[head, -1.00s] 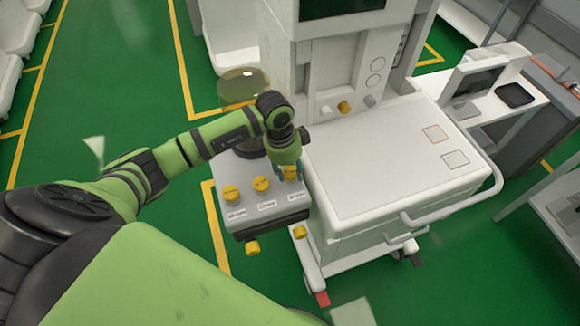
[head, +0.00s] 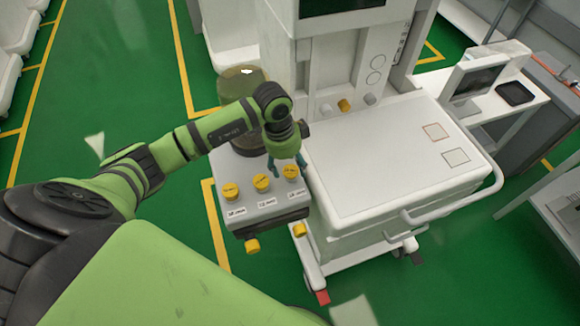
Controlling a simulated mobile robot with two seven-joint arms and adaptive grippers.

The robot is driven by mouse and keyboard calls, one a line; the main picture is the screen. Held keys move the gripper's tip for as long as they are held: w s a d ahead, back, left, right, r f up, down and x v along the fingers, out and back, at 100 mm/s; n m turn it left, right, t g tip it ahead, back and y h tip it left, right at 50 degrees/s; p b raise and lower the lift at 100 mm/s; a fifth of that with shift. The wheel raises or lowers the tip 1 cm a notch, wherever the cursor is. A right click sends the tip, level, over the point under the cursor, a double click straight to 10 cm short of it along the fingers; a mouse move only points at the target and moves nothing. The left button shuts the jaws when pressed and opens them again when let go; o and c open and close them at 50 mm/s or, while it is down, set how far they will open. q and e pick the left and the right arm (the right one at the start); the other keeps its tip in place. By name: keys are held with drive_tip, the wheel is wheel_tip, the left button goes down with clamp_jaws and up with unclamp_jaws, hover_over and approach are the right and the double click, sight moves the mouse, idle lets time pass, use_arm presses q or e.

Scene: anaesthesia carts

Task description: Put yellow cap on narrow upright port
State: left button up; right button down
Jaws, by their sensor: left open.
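Three yellow caps sit in a row on top of the grey box: a left one (head: 231,191), a middle one (head: 261,182) and a right one (head: 291,171). A white label lies in front of each. The ports under the caps are hidden, so I cannot tell which is the narrow upright port. My left gripper (head: 286,164) is open and empty, with its teal fingers just behind and above the right cap. My right gripper is not in view.
To the right is the white cart top (head: 385,155), mostly bare, with a yellow knob (head: 344,106) on the panel behind.

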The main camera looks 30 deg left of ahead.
use_arm(q)
wheel_tip(320, 180, up, 10)
drive_tip(key=a+b, duration=0.1)
drive_tip(key=shift+s+a, duration=0.25)
drive_tip(key=shift+s, duration=0.1)
idle(1.1)
